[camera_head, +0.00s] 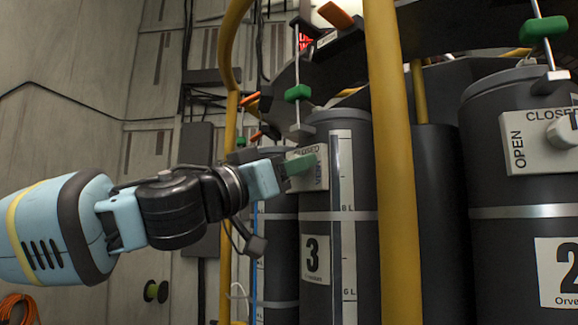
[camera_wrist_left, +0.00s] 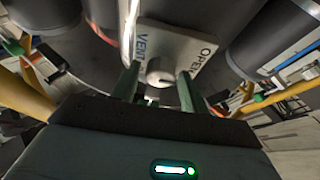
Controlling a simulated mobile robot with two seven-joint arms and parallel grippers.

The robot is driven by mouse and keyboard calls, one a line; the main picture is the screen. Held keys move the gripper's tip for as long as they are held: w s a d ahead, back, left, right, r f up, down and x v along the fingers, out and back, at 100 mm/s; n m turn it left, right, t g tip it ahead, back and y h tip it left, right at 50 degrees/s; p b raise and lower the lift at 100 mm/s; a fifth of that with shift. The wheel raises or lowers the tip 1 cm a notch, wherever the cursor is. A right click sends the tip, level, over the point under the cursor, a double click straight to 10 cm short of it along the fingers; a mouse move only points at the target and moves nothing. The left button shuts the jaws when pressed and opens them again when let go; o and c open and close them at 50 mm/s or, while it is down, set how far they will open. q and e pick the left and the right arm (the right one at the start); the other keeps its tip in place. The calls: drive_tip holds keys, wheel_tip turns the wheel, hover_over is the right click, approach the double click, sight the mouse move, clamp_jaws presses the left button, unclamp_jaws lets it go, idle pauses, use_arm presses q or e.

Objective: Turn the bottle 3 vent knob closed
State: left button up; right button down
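Bottle 3 (camera_head: 314,225) is a dark cylinder with a white "3" label, in the middle of the head view. Its pale vent plate (camera_head: 320,176) shows "CLOSED" along the top; my gripper covers part of it. In the left wrist view the plate (camera_wrist_left: 185,42) shows "VENT" and "OPEN". The round, pale vent knob (camera_wrist_left: 160,72) sits between the green fingers of my left gripper (camera_wrist_left: 157,84), with a gap on each side. That gripper (camera_head: 302,164) is open in front of the plate. The knob's exact setting is hard to read. My right gripper is not in view.
A yellow upright pipe (camera_head: 391,170) stands just right of bottle 3. Another bottle (camera_head: 485,190) with its own vent plate (camera_head: 540,140) is farther right. A thin rod with a green handle (camera_head: 298,93) rises above bottle 3. Free room lies to the left.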

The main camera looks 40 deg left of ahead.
use_arm(q)
drive_tip(key=c, duration=0.8)
drive_tip(key=shift+o, duration=0.2)
drive_tip(key=shift+m+h, duration=0.4)
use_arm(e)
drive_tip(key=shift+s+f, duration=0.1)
use_arm(q)
drive_tip(key=shift+a+r+m+g+h+p, duration=0.1)
drive_tip(key=shift+m+g+h+p, duration=0.65)
drive_tip(key=shift+m, duration=2.85)
drive_tip(key=shift+d+m+g+h+p, duration=0.1)
drive_tip(key=shift+m+g+h, duration=1.2)
drive_tip(key=shift+m, duration=2.3)
drive_tip(key=shift+a+r+m+g+h+p, duration=0.1)
drive_tip(key=shift+m+g+h+p, duration=0.25)
drive_tip(key=shift+m+g, duration=2.3)
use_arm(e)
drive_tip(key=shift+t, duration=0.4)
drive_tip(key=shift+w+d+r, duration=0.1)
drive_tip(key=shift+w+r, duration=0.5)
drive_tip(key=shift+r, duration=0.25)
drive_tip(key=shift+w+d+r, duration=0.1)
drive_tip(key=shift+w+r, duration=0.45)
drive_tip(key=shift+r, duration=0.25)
use_arm(q)
drive_tip(key=shift+m+t, duration=1)
drive_tip(key=shift+m, duration=0.15)
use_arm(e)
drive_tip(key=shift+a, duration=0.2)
